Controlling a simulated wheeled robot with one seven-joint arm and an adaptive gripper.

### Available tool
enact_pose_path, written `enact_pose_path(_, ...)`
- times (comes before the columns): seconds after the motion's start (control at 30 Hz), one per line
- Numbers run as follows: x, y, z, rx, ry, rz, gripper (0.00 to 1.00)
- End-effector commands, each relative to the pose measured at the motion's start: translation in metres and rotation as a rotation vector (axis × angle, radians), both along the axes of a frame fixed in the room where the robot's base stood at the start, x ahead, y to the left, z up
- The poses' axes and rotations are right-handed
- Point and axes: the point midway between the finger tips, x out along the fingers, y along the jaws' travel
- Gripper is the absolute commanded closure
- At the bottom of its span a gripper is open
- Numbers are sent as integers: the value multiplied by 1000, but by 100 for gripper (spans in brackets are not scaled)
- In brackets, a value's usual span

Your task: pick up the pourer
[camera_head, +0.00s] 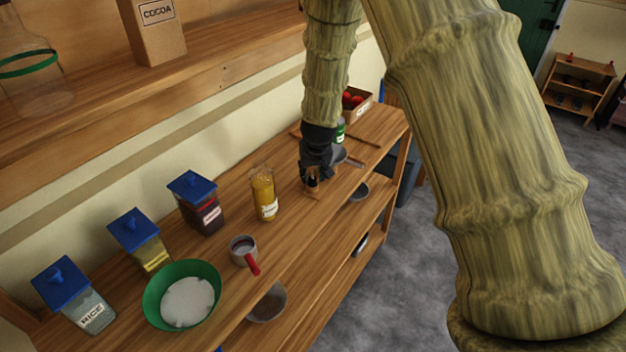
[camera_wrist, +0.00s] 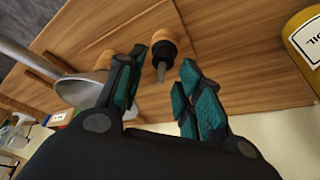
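The pourer (camera_wrist: 163,52) is a small piece with a tan cork-like body, a black collar and a thin metal tip. In the wrist view it is on the wooden counter (camera_wrist: 240,65), just beyond and between my fingertips. My gripper (camera_wrist: 162,66) is open, with one teal-padded finger on each side of the pourer's tip, and a gap shows on both sides. In the head view my gripper (camera_head: 313,178) points down, low over the counter, and largely hides the pourer.
A grey metal utensil (camera_wrist: 85,90) lies close beside my left finger. A yellow oil bottle (camera_head: 264,197) stands left of my gripper in the head view. A green can (camera_head: 340,131) and a box of red items (camera_head: 362,106) are behind.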

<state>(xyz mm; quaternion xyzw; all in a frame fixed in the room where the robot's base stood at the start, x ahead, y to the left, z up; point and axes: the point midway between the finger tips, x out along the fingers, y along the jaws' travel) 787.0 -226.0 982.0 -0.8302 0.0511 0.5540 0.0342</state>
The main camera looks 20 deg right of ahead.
Motion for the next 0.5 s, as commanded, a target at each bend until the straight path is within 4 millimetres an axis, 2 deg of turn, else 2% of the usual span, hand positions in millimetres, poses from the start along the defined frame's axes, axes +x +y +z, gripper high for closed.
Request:
enact_pose_path(0.37, 2, 0, -6, 0, 0, -1, 64)
enact_pose_path(0.5, 2, 0, -6, 0, 0, -1, 86)
